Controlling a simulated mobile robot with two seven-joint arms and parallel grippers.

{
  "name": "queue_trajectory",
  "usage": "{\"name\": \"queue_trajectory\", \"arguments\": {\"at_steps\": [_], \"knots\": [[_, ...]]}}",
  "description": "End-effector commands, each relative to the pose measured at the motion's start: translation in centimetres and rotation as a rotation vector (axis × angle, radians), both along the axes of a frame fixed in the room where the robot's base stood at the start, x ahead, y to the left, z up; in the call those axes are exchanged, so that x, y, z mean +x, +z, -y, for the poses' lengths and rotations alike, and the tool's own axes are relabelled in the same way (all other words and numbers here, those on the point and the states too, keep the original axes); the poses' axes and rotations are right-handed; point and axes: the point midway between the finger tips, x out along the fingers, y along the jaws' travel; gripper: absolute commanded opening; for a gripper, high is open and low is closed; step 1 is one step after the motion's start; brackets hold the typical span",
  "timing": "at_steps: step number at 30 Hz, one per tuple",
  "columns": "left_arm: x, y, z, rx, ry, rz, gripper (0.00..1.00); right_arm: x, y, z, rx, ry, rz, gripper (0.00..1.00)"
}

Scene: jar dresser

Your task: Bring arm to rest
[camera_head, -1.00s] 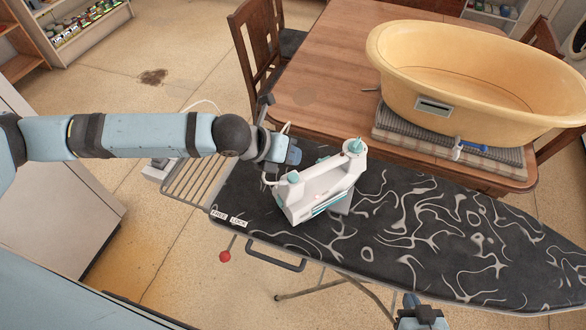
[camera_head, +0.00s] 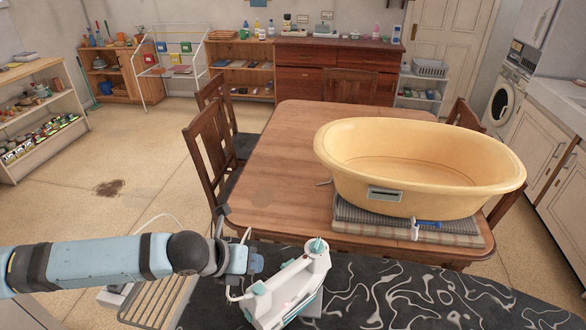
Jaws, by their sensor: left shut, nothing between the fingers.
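My left arm (camera_head: 100,260) comes in from the left and reaches over the near end of the ironing board. Its left gripper (camera_head: 256,266) is shut and empty, right beside the white and teal iron (camera_head: 290,288); I cannot tell whether they touch. The iron rests on the dark patterned ironing board (camera_head: 400,295), near its wire rack end. The fingertips are small and partly hidden. My right gripper is not in view.
A wooden table (camera_head: 275,165) stands behind the board, with a yellow tub (camera_head: 420,195) on folded cloths. Wooden chairs (camera_head: 205,150) surround it. A wire rack (camera_head: 155,300) lies beneath my left arm. Open floor (camera_head: 100,215) extends to the left.

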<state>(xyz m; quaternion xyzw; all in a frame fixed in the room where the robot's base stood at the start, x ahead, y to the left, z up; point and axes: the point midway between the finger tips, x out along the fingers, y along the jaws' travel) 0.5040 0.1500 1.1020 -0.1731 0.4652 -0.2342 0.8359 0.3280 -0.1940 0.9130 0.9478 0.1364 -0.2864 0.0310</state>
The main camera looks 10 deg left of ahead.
Motion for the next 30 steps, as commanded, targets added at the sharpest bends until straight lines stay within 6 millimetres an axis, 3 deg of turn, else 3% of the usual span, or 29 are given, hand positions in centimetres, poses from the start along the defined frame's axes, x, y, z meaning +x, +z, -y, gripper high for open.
{"name": "queue_trajectory", "arguments": {"at_steps": [4, 8, 13, 18, 23, 30], "knots": [[-0.2, -0.1, 0.3, -0.012, 0.006, -0.007, 0.0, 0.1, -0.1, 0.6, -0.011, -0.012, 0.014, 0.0], [-1.0, -0.8, 2.7, -0.133, 0.077, -0.071, 0.0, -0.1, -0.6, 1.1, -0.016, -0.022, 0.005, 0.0], [-2.6, -1.6, 6.8, -0.405, 0.265, -0.231, 0.0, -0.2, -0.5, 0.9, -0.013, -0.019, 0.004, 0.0], [-3.8, -2.7, 9.0, -0.706, 0.511, -0.433, 0.0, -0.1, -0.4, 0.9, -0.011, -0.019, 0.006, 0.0], [-4.9, -4.6, 8.8, -0.979, 0.779, -0.631, 0.0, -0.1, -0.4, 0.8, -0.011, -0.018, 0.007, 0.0], [-8.0, -10.0, 4.6, -1.359, 1.244, -0.888, 0.0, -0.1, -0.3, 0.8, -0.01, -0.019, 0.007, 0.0]]}}
